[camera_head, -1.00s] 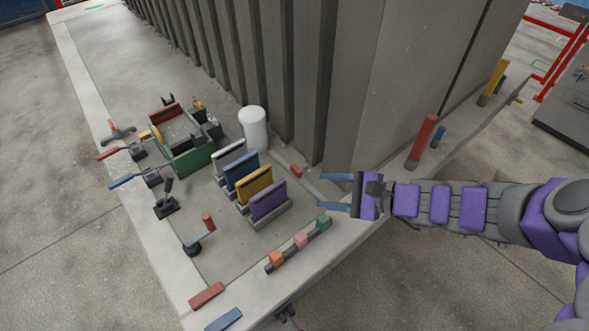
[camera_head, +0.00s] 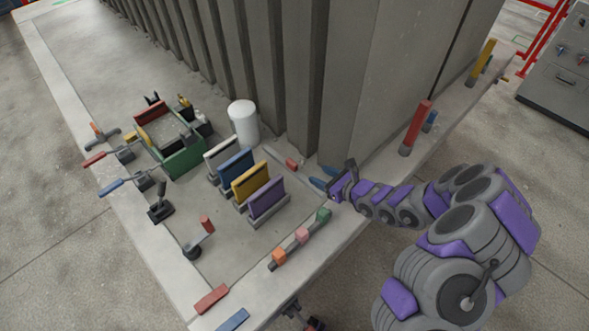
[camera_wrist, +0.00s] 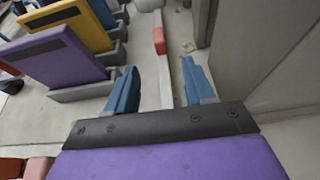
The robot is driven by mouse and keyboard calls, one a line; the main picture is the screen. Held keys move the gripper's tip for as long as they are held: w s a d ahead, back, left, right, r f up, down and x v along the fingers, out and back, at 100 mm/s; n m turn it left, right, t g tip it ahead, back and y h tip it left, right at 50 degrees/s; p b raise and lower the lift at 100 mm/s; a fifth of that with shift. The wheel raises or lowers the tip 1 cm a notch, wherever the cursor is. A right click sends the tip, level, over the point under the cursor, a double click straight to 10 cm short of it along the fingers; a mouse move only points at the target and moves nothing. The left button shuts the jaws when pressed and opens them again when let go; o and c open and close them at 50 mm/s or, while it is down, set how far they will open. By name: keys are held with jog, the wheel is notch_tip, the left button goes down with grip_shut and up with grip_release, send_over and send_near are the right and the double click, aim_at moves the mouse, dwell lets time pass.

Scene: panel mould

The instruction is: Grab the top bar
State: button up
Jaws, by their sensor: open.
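A small red bar (camera_head: 291,164) lies on the slab near the foot of the ribbed wall. In the wrist view the red bar (camera_wrist: 160,41) is ahead of my fingers, in line with the gap between them. My gripper (camera_head: 322,177) is open and empty, to the right of this bar and apart from it. Its two blue fingers (camera_wrist: 160,72) stand wide apart in the wrist view. A longer red bar (camera_head: 211,299) and a blue bar (camera_head: 232,320) lie at the slab's front edge. I cannot tell which one is called the top bar.
Upright purple (camera_head: 268,199), yellow (camera_head: 250,181), blue and white plates stand left of my gripper. A white cylinder (camera_head: 243,121) stands behind them. The ribbed wall (camera_head: 350,80) rises close on the right. A rail with coloured blocks (camera_head: 302,236) lies in front.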

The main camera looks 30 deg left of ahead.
aim_at(295, 163)
jog(key=x, duration=0.6)
jog(key=s+b+x, duration=0.1)
jog(key=x, duration=0.2)
jog(key=shift+w+a, duration=0.1)
jog(key=shift+a, duration=0.25)
jog(key=shift+w+a+f, duration=0.2)
jog(key=shift+w+d+r, duration=0.1)
jog(key=shift+w+d, duration=0.1)
jog(key=shift+d, duration=0.15)
jog(key=x, duration=0.3)
jog(key=b+x, duration=0.1)
jog(key=x, duration=0.3)
jog(key=shift+s+a+r, duration=0.1)
jog(key=shift+s, duration=0.15)
jog(key=shift+d+r, duration=0.3)
jog(key=shift+d, duration=0.35)
jog(key=shift+c, duration=0.2)
jog(key=shift+d+r, duration=0.1)
jog(key=shift+d, duration=0.2)
jog(key=shift+c, duration=0.7)
jog(key=c, duration=0.3)
jog(key=shift+a+f, duration=0.3)
jog(key=shift+a, duration=0.4)
grip_shut()
jog(key=shift+d+r, duration=0.2)
jog(key=shift+d, duration=0.3)
